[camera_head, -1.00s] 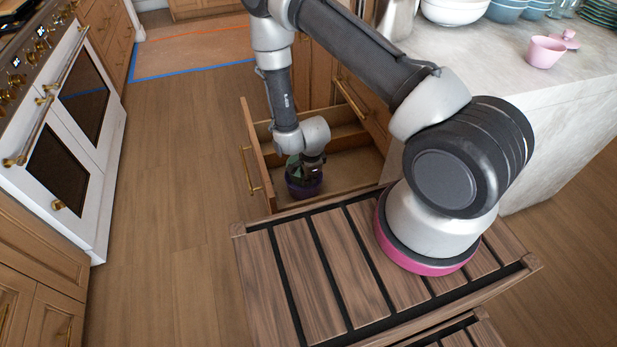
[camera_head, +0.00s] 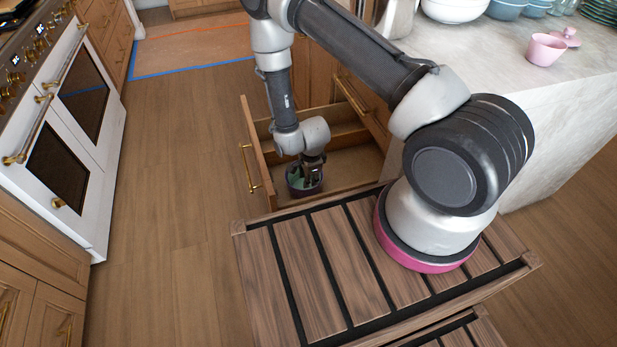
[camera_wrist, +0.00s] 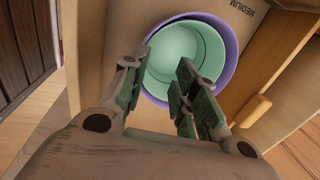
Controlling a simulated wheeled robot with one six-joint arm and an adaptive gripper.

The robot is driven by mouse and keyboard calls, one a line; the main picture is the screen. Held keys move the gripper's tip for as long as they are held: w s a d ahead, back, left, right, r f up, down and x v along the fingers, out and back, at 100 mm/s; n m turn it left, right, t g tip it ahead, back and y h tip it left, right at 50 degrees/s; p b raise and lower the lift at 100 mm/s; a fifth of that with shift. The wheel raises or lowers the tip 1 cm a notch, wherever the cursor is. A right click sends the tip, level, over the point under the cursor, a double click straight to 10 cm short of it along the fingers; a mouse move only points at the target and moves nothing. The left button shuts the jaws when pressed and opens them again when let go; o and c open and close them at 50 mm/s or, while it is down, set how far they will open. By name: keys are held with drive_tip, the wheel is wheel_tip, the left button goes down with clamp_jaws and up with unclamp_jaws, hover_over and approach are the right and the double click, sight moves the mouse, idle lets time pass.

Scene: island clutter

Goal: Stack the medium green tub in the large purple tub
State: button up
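The green tub (camera_wrist: 180,55) sits inside the purple tub (camera_wrist: 232,62) in the wrist view, with the purple rim showing around it. In the head view, the purple tub (camera_head: 304,191) stands in the open drawer (camera_head: 345,165), and a bit of the green tub (camera_head: 296,179) shows inside it. My gripper (camera_wrist: 160,78) is open, with its two fingers apart at the near side of the tubs. Nothing is clearly pinched between the fingers. In the head view, my gripper (camera_head: 311,178) is low in the drawer and hides part of both tubs.
The drawer floor carries a printed word, MEDIUM (camera_wrist: 249,8). Drawer walls stand close around the tubs. A counter (camera_head: 560,90) at right holds a pink cup (camera_head: 545,50) and bowls. The floor (camera_head: 180,170) left of the drawer is clear.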

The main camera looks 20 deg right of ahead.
drive_tip(key=s+d+r+n+t+y, duration=0.15)
drive_tip(key=r+n, duration=0.25)
drive_tip(key=r, duration=1.5)
drive_tip(key=d+r+n, duration=0.3)
drive_tip(key=r+n, duration=0.1)
drive_tip(key=r, duration=1.6)
drive_tip(key=s+d+r+n, duration=0.5)
drive_tip(key=s+r, duration=0.4)
drive_tip(key=s, duration=0.1)
drive_tip(key=s+d+r+n+h, duration=0.1)
drive_tip(key=s+d+r+n, duration=0.3)
drive_tip(key=s+r, duration=0.5)
drive_tip(key=shift+s+d+r+n+t, duration=0.15)
drive_tip(key=shift+s+d+n+t, duration=0.25)
drive_tip(key=shift+d, duration=0.25)
drive_tip(key=shift+w+h, duration=0.1)
drive_tip(key=shift+h, duration=0.15)
